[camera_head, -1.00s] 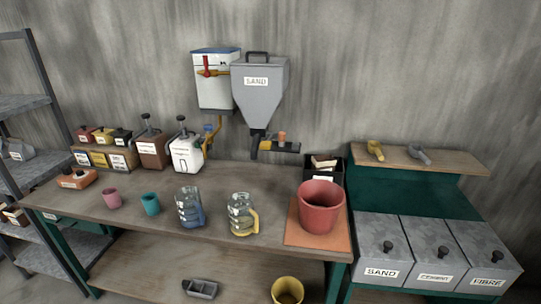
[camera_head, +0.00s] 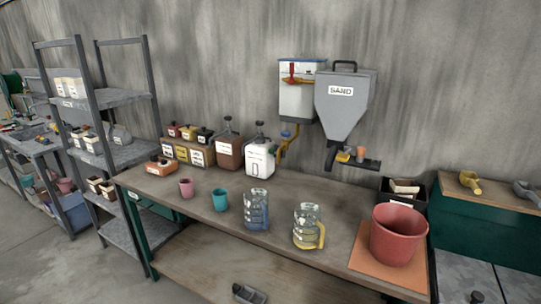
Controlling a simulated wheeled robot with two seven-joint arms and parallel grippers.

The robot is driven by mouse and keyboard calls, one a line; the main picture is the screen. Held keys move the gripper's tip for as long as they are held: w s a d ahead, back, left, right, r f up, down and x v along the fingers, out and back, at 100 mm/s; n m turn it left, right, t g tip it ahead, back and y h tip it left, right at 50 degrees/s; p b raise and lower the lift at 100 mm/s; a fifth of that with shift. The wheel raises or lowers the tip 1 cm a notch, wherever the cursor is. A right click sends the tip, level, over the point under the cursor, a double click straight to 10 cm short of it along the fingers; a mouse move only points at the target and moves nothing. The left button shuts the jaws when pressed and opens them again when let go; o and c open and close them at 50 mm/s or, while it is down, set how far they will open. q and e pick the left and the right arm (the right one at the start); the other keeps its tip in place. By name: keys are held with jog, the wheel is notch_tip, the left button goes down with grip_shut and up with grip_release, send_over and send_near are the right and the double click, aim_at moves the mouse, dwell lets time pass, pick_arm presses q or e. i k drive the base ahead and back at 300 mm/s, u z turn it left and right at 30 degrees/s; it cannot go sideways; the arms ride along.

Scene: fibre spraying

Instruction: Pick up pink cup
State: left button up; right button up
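The pink cup (camera_head: 186,188) stands upright on the left part of the wooden workbench (camera_head: 185,215), near its front edge. A teal cup (camera_head: 220,199) stands just to its right, apart from it. Neither of my grippers shows in the head view, so nothing is seen touching the pink cup.
Right of the cups stand a blue-handled jug (camera_head: 256,209), a yellow-handled jug (camera_head: 307,226) and a red bucket (camera_head: 397,235). A grey shelf (camera_head: 115,98) stands left of the bench.

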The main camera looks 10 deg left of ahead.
aim_at(187, 188)
jog(key=u, duration=0.25)
jog(key=i, duration=0.25)
jog(key=u, duration=0.75)
jog(key=i, duration=1.1)
jog(key=z, duration=0.45)
